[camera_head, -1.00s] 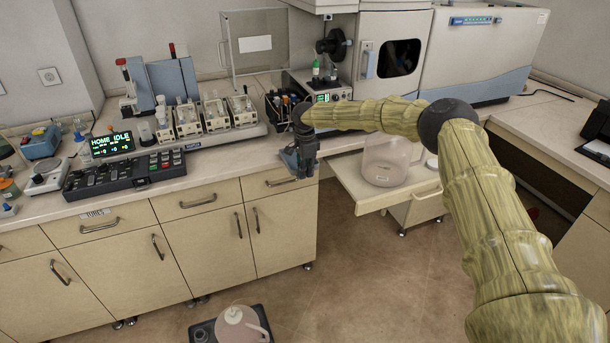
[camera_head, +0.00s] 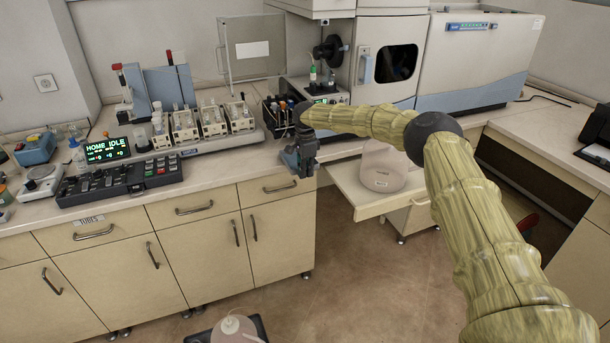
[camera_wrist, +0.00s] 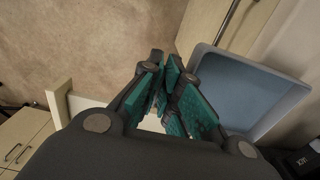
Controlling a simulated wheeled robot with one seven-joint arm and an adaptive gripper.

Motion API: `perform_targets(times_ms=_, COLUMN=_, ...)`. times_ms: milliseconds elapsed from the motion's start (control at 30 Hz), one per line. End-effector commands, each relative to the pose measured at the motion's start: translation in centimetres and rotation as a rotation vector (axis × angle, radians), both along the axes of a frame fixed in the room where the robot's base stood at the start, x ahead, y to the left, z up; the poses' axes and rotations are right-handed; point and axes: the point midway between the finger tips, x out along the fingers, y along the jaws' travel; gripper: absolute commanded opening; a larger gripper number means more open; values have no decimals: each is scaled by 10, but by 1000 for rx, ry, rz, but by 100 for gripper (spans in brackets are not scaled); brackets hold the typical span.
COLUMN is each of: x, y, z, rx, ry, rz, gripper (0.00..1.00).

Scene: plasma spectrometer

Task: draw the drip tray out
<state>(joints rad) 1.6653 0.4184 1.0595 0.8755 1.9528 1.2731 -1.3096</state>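My gripper (camera_head: 301,168) points down in front of the bench edge, just left of the pull-out tray. In the wrist view, the teal-padded fingers of my gripper (camera_wrist: 168,85) stand close together with a narrow gap, and I see nothing clearly held. A pale edge (camera_wrist: 62,101) lies left of the fingers, and a blue-grey open bin (camera_wrist: 240,92) lies to their right.
A cabinet with drawers (camera_head: 196,204) stands left of my gripper. The bench carries a keypad console (camera_head: 118,178), vial racks (camera_head: 212,121) and a large instrument (camera_head: 392,58). A pinkish jug (camera_head: 233,328) stands on the floor at the bottom. The floor (camera_head: 375,275) between is clear.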

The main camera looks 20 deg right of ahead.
Motion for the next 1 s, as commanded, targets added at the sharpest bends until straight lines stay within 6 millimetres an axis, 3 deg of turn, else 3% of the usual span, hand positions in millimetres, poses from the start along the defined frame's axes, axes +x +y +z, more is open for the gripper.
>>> perform_targets(times_ms=567, x=4, y=-2, z=1, rx=1, ry=0, rz=0, gripper=0)
perform_targets(times_ms=1000, x=4, y=-2, z=13, rx=0, ry=0, rz=0, gripper=0)
